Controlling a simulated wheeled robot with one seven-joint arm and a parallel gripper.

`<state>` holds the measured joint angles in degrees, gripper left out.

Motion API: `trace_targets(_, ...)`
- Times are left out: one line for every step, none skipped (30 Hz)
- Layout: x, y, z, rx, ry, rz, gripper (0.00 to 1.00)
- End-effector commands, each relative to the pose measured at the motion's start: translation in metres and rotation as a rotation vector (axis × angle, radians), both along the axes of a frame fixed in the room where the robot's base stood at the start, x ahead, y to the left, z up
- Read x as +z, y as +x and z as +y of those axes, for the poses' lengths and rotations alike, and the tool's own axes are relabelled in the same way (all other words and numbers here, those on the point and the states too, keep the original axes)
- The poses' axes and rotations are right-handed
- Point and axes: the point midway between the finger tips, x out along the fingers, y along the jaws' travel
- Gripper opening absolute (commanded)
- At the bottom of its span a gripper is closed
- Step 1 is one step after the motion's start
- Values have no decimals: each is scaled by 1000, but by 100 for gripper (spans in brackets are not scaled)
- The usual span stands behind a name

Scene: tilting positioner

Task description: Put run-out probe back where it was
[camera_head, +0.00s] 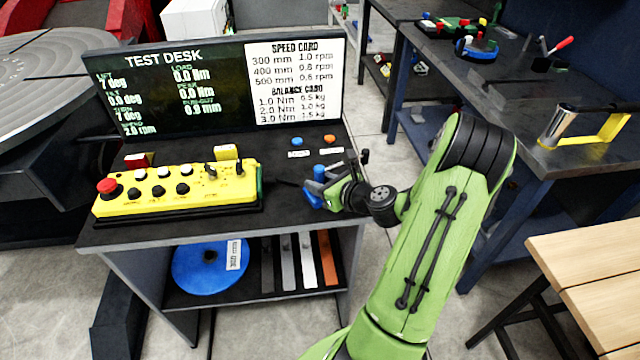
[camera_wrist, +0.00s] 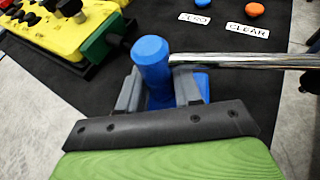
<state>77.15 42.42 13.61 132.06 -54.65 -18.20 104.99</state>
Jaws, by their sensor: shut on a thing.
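The run-out probe (camera_wrist: 152,60) appears to be the blue piece with a rounded blue top between the jaws of my gripper (camera_wrist: 160,92) in the wrist view. My gripper is shut on it. A shiny chrome rod runs right from beside the blue top; whether it belongs to the probe I cannot tell. In the head view the blue probe (camera_head: 313,197) is over the right part of the dark desk, right of the yellow control box, with my gripper (camera_head: 325,190) around it. Its lower end is hidden, so contact with the desk cannot be told.
The yellow control box (camera_head: 215,192) with a red button stands left of my gripper. The blue zero button (camera_head: 297,141) and orange clear button (camera_head: 329,138) are behind it. The TEST DESK screen (camera_head: 180,105) stands at the back. A blue disc (camera_head: 190,268) lies on the shelf below.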

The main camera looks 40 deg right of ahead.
Motion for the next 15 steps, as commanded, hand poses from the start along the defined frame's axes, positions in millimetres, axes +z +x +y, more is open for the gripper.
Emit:
trace_targets(-1, 1, 0, 0, 0, -3, 0)
trace_targets(-2, 1, 0, 1, 0, -3, 0)
trace_targets(-3, 0, 0, 0, 1, 1, 37)
trace_targets(-3, 0, 0, 0, 1, 1, 41)
trace_targets(-3, 0, 0, 0, 1, 1, 46)
trace_targets(-3, 0, 0, 0, 0, 1, 52)
trace_targets(-2, 0, 0, 0, 0, 1, 57)
trace_targets(-2, 0, 0, 1, 0, 1, 59)
trace_targets(-2, 0, 0, 1, 0, 1, 59)
trace_targets(-2, 0, 0, 1, 0, 1, 59)
trace_targets(-2, 0, 0, 1, 0, 1, 59)
trace_targets(-2, 0, 0, 1, 0, 1, 59)
trace_targets(-2, 0, 0, 1, 0, 0, 59)
trace_targets(-2, 0, 0, 1, 0, 0, 59)
trace_targets(-2, 0, 0, 1, 0, 0, 59)
